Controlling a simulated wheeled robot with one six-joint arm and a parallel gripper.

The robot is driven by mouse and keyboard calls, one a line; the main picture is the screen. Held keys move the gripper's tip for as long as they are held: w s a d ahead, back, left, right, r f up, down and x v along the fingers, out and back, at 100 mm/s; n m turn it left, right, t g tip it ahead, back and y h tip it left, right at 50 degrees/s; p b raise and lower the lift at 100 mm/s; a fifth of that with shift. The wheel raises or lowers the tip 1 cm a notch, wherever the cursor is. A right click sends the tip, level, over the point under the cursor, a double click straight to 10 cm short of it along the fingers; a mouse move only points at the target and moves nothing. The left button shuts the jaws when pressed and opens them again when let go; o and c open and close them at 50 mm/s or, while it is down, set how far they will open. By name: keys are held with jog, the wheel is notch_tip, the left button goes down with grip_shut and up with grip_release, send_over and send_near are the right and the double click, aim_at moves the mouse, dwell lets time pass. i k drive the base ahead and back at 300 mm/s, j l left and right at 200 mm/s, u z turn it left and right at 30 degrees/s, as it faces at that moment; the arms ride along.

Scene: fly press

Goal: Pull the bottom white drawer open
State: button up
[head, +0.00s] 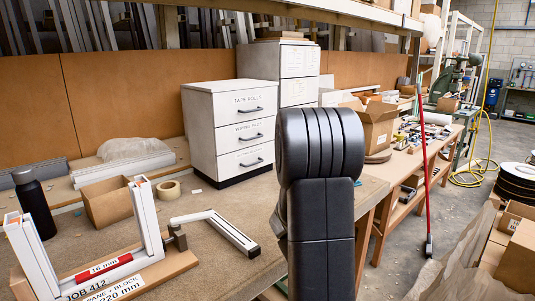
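A white drawer cabinet (202,125) stands on the bench, left of the picture's middle. Its three drawers are stacked, each with a dark bar handle and a label; the top one reads "TAPE ROLLS". The bottom white drawer (232,161) looks shut, its front level with those above. Its handle (251,163) is in plain view. A black link of my arm stands upright to the right of the cabinet. My gripper is not in view.
A white frame on a wooden board (168,267) stands at the front left. Bare bench (245,201) lies before the drawers.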

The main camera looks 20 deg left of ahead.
aim_at(233, 164)
jog(key=i+u, duration=0.2)
jog(key=i, duration=0.25)
jog(key=i+l+u, duration=0.15)
jog(key=i, duration=0.3)
jog(key=i+l+u, duration=0.2)
jog(key=i, duration=0.25)
jog(key=u, duration=0.75)
